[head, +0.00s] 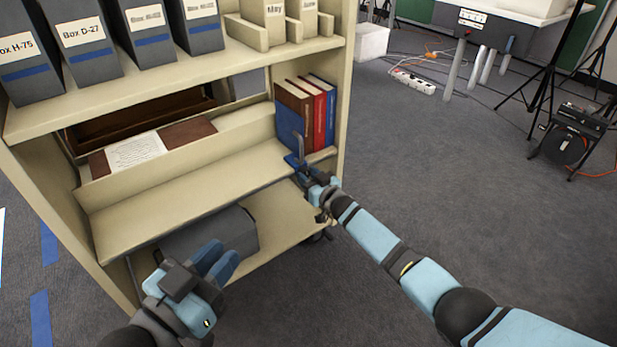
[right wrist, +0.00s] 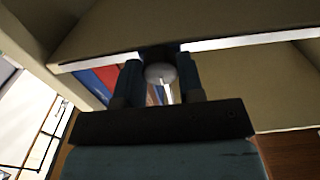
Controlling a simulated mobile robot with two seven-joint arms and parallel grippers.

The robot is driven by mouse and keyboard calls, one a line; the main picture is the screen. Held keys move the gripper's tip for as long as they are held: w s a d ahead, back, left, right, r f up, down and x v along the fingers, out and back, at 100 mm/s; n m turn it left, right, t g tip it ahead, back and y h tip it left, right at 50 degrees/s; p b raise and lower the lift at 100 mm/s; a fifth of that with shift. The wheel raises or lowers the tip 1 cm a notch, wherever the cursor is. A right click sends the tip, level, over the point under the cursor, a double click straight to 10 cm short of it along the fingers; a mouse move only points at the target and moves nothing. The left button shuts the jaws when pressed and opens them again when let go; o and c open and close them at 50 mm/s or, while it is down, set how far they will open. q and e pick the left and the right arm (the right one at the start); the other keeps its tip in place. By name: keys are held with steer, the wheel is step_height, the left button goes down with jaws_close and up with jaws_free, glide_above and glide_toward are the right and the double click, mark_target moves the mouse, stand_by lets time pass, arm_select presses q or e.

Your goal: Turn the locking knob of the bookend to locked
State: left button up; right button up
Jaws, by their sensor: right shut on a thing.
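The blue bookend (head: 288,128) stands upright against the row of books on the cart's middle shelf. Its locking knob (right wrist: 160,73) is round and grey with a white pointer line, seen in the right wrist view. My right gripper (head: 304,168) is at the shelf's front edge by the foot of the bookend; in the right wrist view its fingers (right wrist: 158,84) are shut on the knob from both sides. In the head view the gripper hides the knob. My left gripper (head: 215,262) is open and empty, in front of the lower shelf.
Several books (head: 318,112) stand right of the bookend. The middle shelf (head: 190,190) is bare to its left. Open carpet (head: 430,150) lies to the right.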

arm_select(q)
steer(key=shift+r, duration=0.1)
arm_select(e)
steer(key=shift+m, duration=0.3)
steer(key=shift+r+m+p, duration=0.1)
steer(key=shift+m+p, duration=0.45)
steer(key=shift+m, duration=1.15)
arm_select(q)
steer(key=shift+w+b, duration=0.1)
steer(key=shift+b, duration=0.6)
arm_select(e)
steer(key=m, duration=1.3)
steer(key=shift+m, duration=0.4)
